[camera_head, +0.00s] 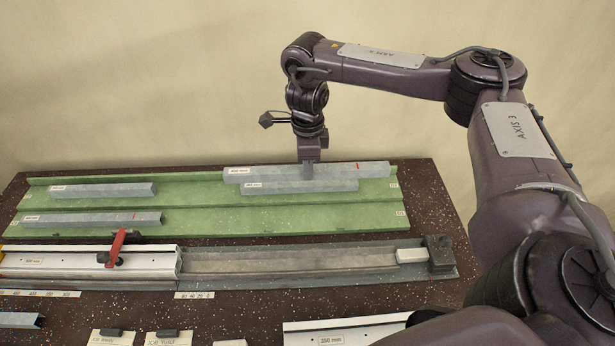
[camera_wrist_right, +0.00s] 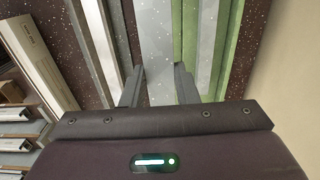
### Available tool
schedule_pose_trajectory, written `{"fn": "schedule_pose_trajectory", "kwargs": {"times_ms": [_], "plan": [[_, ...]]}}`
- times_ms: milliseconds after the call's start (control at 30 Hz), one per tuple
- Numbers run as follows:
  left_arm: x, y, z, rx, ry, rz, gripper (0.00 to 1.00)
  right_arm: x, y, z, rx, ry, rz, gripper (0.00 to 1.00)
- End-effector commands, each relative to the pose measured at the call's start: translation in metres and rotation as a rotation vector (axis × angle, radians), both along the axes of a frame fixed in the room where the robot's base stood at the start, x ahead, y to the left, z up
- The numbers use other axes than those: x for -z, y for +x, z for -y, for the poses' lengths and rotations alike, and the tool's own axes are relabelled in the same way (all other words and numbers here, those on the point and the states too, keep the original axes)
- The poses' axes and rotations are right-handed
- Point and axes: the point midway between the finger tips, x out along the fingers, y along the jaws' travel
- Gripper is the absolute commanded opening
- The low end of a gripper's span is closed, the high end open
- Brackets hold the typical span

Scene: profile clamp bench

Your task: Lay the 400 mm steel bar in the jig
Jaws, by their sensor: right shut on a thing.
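The label is too small to read surely. My right gripper (camera_head: 309,168) points down and is shut on this bar near its middle. In the right wrist view the bar (camera_wrist_right: 165,35) runs between the fingers (camera_wrist_right: 158,85). My left gripper is not in view.
The green rack (camera_head: 220,215) holds a shorter bar (camera_head: 300,187) just in front of the held one, and two more at left. A white profile (camera_head: 60,264) with a red-handled clamp (camera_head: 118,246) fills the jig's left part. A dark end block (camera_head: 438,253) stands at right.

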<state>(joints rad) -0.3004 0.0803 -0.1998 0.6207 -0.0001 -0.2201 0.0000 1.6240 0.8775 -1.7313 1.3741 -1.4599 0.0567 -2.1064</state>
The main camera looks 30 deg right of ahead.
Motion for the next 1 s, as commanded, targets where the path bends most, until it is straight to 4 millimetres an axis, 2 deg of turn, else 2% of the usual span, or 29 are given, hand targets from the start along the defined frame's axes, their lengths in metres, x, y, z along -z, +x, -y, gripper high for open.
{"fn": "schedule_pose_trajectory", "kwargs": {"times_ms": [33,100,267,367,467,600,700,867,1000], "plan": [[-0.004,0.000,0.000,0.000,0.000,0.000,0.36,-0.011,0.001,0.000,0.000,-0.001,0.005,0.00],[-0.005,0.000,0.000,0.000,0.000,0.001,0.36,-0.019,0.001,0.000,0.000,0.000,0.004,0.00],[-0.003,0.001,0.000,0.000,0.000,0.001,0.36,-0.027,0.000,-0.011,-0.005,0.003,0.004,0.00],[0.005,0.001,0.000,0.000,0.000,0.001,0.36,-0.029,-0.004,-0.038,-0.009,0.011,0.008,0.00],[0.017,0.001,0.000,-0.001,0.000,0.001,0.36,-0.029,-0.013,-0.076,-0.012,0.016,0.010,0.00],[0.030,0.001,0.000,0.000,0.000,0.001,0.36,-0.029,-0.035,-0.123,-0.007,0.015,0.009,0.00],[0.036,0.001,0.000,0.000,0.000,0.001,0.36,-0.029,-0.050,-0.146,-0.001,0.009,0.005,0.00],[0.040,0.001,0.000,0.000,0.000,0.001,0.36,-0.025,-0.064,-0.162,0.010,0.001,-0.001,0.00],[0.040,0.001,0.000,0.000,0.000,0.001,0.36,-0.002,-0.067,-0.164,0.015,0.002,-0.008,0.00]]}}
